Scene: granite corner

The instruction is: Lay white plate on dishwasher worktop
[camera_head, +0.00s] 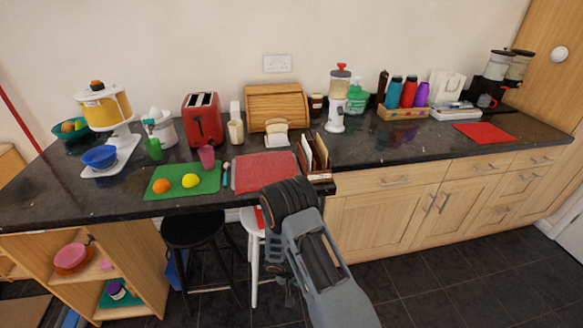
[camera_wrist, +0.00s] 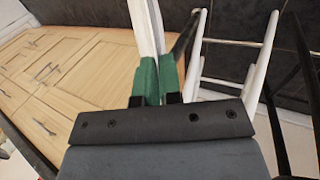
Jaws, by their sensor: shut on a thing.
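My gripper (camera_wrist: 158,80) has green fingertips, closed on a thin white thing seen edge-on, which I take to be the white plate (camera_wrist: 146,28). It rises from between the fingers to the top of the wrist view, so its full shape is hidden. In the head view my arm hangs in front of the counter, and neither the plate nor the fingers can be made out there. The black granite worktop (camera_head: 405,152) runs along the wall and round a corner. I cannot tell which part covers a dishwasher; only wooden fronts show below.
A red chopping board (camera_head: 262,172), a wooden rack (camera_head: 316,158) and a green board (camera_head: 183,181) with fruit occupy the near worktop. A red mat (camera_head: 484,133) lies at the right. Bare worktop lies between rack and mat. Black (camera_head: 193,230) and white stools stand below.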

